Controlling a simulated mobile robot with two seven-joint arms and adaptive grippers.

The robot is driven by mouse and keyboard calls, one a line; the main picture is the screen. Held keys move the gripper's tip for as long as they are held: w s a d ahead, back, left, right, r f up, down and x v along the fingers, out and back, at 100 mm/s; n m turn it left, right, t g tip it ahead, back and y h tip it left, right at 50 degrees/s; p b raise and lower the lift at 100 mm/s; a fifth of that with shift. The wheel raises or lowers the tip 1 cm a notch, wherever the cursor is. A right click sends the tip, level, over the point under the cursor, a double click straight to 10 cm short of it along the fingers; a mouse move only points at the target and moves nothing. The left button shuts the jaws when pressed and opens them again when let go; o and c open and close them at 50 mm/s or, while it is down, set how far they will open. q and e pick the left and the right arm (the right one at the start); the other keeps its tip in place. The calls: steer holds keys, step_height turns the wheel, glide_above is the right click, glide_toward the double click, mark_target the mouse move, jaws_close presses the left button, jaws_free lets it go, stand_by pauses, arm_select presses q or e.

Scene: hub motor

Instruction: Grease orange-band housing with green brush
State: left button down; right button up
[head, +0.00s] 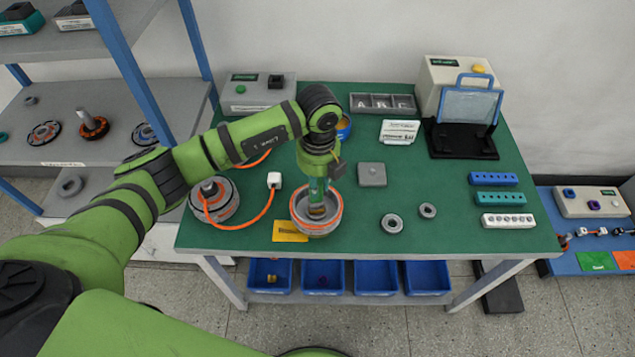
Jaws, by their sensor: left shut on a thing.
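The orange-band housing (316,222) is a grey round bowl with an orange band, standing on the green table near its front edge. My left gripper (319,178) points down above the housing and is shut on the green brush (317,196). The lower end of the brush is at or inside the housing's opening; I cannot tell whether it touches the inner wall. A round pot (344,127) with a blue side and yellowish content stands behind, partly hidden by my left arm. My right gripper is not in view.
A motor (214,200) with an orange cable and white plug (274,180) lies left of the housing. A yellow plate (290,232) is beside it. A grey block (372,174) and two rings (392,223) lie right. Hole blocks (497,198) stand farther right. Blue bins (376,277) are below.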

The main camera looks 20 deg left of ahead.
arm_select(q)
steer(key=m+b, duration=0.3)
steer(key=m, duration=0.2)
steer(key=shift+f+m, duration=0.15)
steer(key=shift+m, duration=0.15)
steer(key=shift+m+b, duration=0.4)
steer(key=shift+m, duration=0.2)
steer(key=n+p, duration=0.1)
steer(key=n, duration=0.3)
steer(key=shift+n, duration=0.3)
steer(key=n, duration=0.3)
steer(key=shift+p, duration=0.35)
